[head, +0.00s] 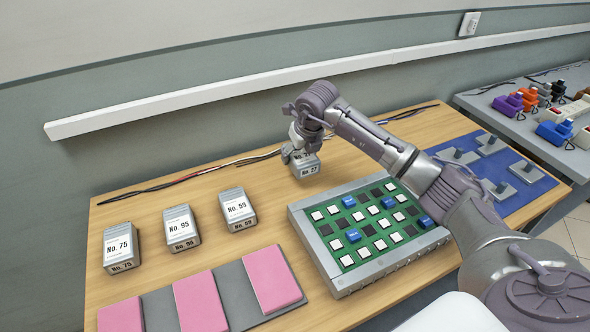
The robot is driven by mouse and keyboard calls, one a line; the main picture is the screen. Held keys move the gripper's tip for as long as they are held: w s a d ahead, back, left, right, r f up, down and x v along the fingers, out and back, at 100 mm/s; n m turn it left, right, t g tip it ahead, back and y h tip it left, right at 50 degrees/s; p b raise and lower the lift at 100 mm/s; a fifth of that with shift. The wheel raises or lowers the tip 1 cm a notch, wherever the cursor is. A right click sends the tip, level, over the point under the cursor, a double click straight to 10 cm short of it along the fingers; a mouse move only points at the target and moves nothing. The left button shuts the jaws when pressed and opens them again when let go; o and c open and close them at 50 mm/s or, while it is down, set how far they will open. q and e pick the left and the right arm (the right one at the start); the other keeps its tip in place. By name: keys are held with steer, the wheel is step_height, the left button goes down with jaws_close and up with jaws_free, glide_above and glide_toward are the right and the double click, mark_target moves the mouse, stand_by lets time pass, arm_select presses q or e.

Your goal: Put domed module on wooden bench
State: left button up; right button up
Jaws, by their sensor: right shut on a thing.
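Three similar grey modules stand on the bench to the left: No. 75 (121,247), No. 95 (181,227) and No. 59 (238,208). My left gripper is not in view.
A green board in a grey frame (295,215) holds white, black and blue squares. Pink pads (200,302) lie on a grey mat at front. A blue mat (535,190) carries grey pieces. A grey table (500,125) at right holds coloured parts. Cables (195,175) run along the back.

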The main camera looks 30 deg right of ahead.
mark_target(290, 174)
steer(key=shift+w+a+f+b, duration=0.3)
steer(key=shift+w+f, duration=0.15)
steer(key=shift+w, duration=0.2)
steer(key=shift+w+a+f+b, duration=0.25)
steer(key=shift+w+f, duration=0.2)
steer(key=shift+w, duration=0.15)
steer(key=shift+w+a, duration=0.1)
steer(key=shift+w, duration=0.1)
steer(key=shift+f, duration=0.2)
step_height(290, 174, down, 4)
steer(key=b, duration=0.3)
steer(key=shift+r, duration=0.2)
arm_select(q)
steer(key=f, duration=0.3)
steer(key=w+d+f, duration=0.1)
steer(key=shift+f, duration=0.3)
